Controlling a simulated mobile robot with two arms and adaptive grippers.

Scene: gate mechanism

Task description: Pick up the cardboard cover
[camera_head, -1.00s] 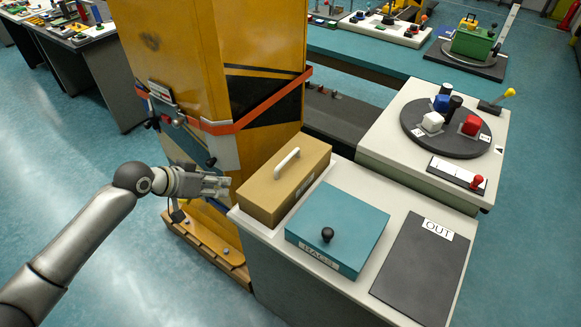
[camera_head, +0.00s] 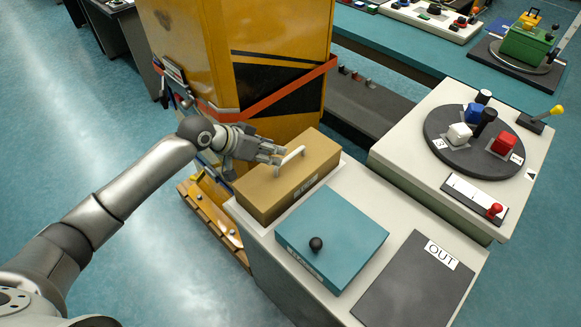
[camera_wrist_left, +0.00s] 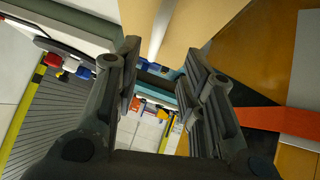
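The cardboard cover (camera_head: 312,180) is a brown box with a white handle (camera_head: 290,160) on top. It sits at the back left of the light counter. My left gripper (camera_head: 279,155) is over the cover's left back part, its fingertips close to the handle. In the left wrist view, its two dark fingers (camera_wrist_left: 162,75) are apart with nothing held between them. The cover's brown surface (camera_wrist_left: 205,22) and the pale handle (camera_wrist_left: 158,32) show at the top of that view, beyond the fingertips. Whether the fingers touch the handle is unclear. My right gripper is out of view.
A teal box (camera_head: 345,225) with a black knob stands in front of the cover. A dark OUT plate (camera_head: 415,290) lies to its right. A yellow cabinet (camera_head: 285,45) rises close behind the cover. A round dark turntable (camera_head: 450,155) with coloured blocks is at the right.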

